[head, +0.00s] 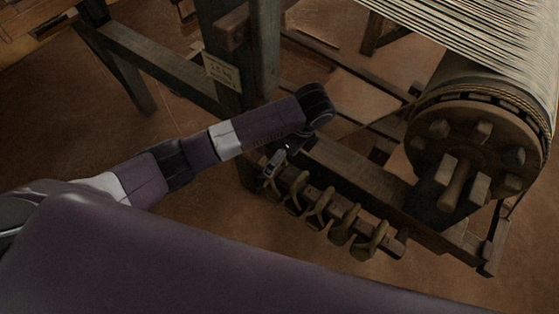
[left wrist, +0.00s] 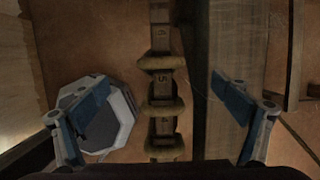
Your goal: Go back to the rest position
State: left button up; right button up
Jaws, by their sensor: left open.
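My left arm reaches in from the left in the head view and bends down at its end. My left gripper (head: 275,162) is above the left end of a dark peg rail (head: 398,244) that carries several tan rings (head: 341,226). In the left wrist view the two blue fingers of the left gripper (left wrist: 160,84) are wide apart with nothing between their tips. The rail (left wrist: 160,83), with a mark like a 5, and rings (left wrist: 161,108) lie beyond the gap. My right gripper is not in view.
A wooden loom post (head: 262,45) with a paper label (head: 222,71) stands just behind the left arm. A large round beam end (head: 460,130) wound with pale threads (head: 480,35) is at the right. Dark beams run between them. Brown floor (head: 170,85) is open at the left.

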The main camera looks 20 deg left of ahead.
pick_arm(q)
jog(key=shift+v, duration=0.9)
jog(key=s+d+f, duration=0.1)
jog(key=s+d+n+h, duration=0.1)
jog(key=s, duration=0.1)
jog(key=s+d+f+n+h, duration=0.1)
jog(key=s+d, duration=0.1)
jog(key=shift+s+d+f, duration=0.1)
jog(key=shift+f, duration=0.25)
jog(key=s+d+n+h, duration=0.1)
jog(key=s+n+h, duration=0.1)
jog(key=s+n, duration=0.35)
jog(key=s+a+r+n+t, duration=0.2)
jog(key=s+a+n+t, duration=0.1)
jog(key=s+a+n, duration=0.95)
notch_tip(320, 180, down, 25)
jog(key=s+a+g+y, duration=0.1)
jog(key=g, duration=0.1)
jog(key=s+a+f, duration=0.3)
jog(key=s+f, duration=1.4)
jog(key=shift+s+a+f+g, duration=0.15)
jog(key=shift+s+f+g, duration=0.05)
jog(key=shift+s+g, duration=0.2)
